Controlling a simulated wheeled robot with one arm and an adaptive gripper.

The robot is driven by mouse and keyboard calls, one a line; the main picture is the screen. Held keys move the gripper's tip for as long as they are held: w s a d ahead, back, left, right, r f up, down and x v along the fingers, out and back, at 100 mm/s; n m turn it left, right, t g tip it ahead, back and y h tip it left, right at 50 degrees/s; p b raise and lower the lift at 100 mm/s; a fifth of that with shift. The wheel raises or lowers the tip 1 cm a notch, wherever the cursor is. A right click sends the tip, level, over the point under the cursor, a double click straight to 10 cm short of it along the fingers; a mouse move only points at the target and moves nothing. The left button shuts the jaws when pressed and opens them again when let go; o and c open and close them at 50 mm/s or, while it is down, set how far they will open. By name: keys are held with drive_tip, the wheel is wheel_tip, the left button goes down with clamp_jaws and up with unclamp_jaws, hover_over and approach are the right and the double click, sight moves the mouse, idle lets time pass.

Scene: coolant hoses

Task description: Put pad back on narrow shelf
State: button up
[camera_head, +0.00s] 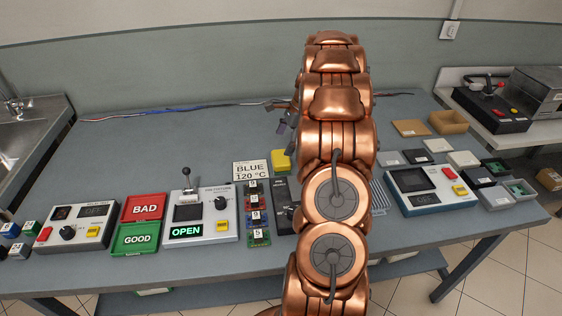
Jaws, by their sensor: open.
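My copper arm stands across the middle of the view and hides part of the table. My gripper (285,134) shows only partly at the arm's left side, above the table; its fingers look apart, with nothing seen between them. A yellow block (281,160) lies on the table just below it in the picture, beside the "BLUE 120 °C" card (251,171). A flat tan piece (410,128) lies at the back right. I cannot tell which thing is the pad, and no narrow shelf can be made out.
An open tan box (447,122) is at the back right. Control boxes stand left (75,226), centre (201,216) and right (430,190). Red BAD (145,207) and green GOOD (135,238) trays sit between. Cables (180,109) run along the back; the back-left table is clear.

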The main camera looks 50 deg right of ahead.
sight(282, 156)
drive_tip(key=shift+s+d+f+m, duration=0.1)
drive_tip(key=shift+d+f+m, duration=0.2)
drive_tip(key=shift+d, duration=0.3)
drive_tip(key=shift+d+f+m, duration=0.2)
drive_tip(key=shift+d+f, duration=0.05)
drive_tip(key=shift+d, duration=0.3)
drive_tip(key=shift+f, duration=0.2)
drive_tip(key=shift+p+x, duration=1.25)
drive_tip(key=shift+x, duration=2.5)
drive_tip(key=c, duration=0.9)
drive_tip(key=shift+r, duration=0.15)
wheel_tip(282, 156, up, 10)
drive_tip(key=shift+f+b, duration=0.1)
drive_tip(key=shift+b, duration=1.1)
